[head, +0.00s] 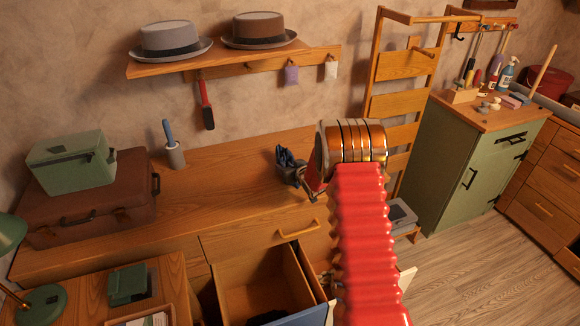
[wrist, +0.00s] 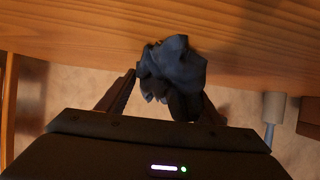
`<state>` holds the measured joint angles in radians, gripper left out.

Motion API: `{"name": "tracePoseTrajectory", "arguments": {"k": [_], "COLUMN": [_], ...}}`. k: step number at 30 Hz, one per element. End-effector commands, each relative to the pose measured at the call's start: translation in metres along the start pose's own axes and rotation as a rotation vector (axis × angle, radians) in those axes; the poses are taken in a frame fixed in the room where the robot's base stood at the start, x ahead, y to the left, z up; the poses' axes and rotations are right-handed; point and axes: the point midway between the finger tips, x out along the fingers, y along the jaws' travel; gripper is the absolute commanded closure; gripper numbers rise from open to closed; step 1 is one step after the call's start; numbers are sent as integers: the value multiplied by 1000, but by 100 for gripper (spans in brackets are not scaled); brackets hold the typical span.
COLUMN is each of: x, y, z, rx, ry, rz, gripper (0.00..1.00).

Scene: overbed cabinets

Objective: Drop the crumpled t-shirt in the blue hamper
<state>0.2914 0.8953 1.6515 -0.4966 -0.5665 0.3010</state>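The crumpled t-shirt (head: 289,158) is a dark blue-grey bunch of cloth at the end of my arm, over the wooden desktop in the head view. In the wrist view the t-shirt (wrist: 174,68) fills the space between the two dark fingers of my gripper (wrist: 166,88) and overlaps the right one. My gripper (head: 300,174) appears shut on it, and my red arm partly hides it in the head view. A blue edge (head: 303,317) shows at the bottom of the head view; I cannot tell whether it is the hamper.
A drawer (head: 262,282) stands open below the desktop (head: 225,185). A suitcase (head: 88,205) with a green box (head: 72,161) and a brush in a holder (head: 174,152) stand on the left. A ladder (head: 402,103) and a green cabinet (head: 470,165) stand right. Open floor lies at lower right.

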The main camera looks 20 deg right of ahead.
Motion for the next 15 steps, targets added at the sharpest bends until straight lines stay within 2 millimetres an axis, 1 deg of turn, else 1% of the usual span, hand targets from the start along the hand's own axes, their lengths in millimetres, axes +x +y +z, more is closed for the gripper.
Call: {"name": "tracePoseTrajectory", "arguments": {"k": [1,6,15], "x": [0,0,-2], "y": [0,0,0], "z": [0,0,0], "rx": [0,0,0], "ry": [0,0,0], "rz": [0,0,0], "gripper": [36,25,25]}}
